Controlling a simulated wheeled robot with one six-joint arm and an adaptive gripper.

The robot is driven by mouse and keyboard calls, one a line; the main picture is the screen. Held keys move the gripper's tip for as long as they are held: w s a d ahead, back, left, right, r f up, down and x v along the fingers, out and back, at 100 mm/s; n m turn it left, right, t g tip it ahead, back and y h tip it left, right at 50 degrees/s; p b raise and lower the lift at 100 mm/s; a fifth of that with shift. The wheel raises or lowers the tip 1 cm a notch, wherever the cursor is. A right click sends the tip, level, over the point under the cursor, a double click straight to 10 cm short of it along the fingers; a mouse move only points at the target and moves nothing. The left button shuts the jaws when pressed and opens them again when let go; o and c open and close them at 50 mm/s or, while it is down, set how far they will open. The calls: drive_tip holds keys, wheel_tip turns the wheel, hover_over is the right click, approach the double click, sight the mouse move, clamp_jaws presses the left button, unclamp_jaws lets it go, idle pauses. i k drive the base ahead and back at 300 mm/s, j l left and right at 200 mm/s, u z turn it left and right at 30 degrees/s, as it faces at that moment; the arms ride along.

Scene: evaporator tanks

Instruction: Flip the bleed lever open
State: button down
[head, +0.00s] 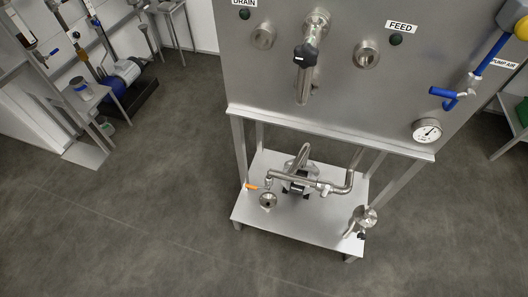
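No label reading bleed can be made out, so I cannot tell for sure which lever is the bleed lever. A small orange lever (252,187) sticks out to the left beside the pump piping on the low white shelf, above a small round metal cup (268,200). A blue handle (443,93) sits on the right side of the steel panel (345,95), near the PUMP AIR label (503,64). My gripper is not in view.
The panel carries a black-knobbed valve (305,55), a FEED label (401,27) and a dial gauge (427,131). The pump (298,183) stands on the white shelf (250,215). A blue motor (127,69) and a small table stand at far left. The grey floor in front is clear.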

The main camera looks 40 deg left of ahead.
sight(266, 187)
drive_tip(key=u, duration=1.25)
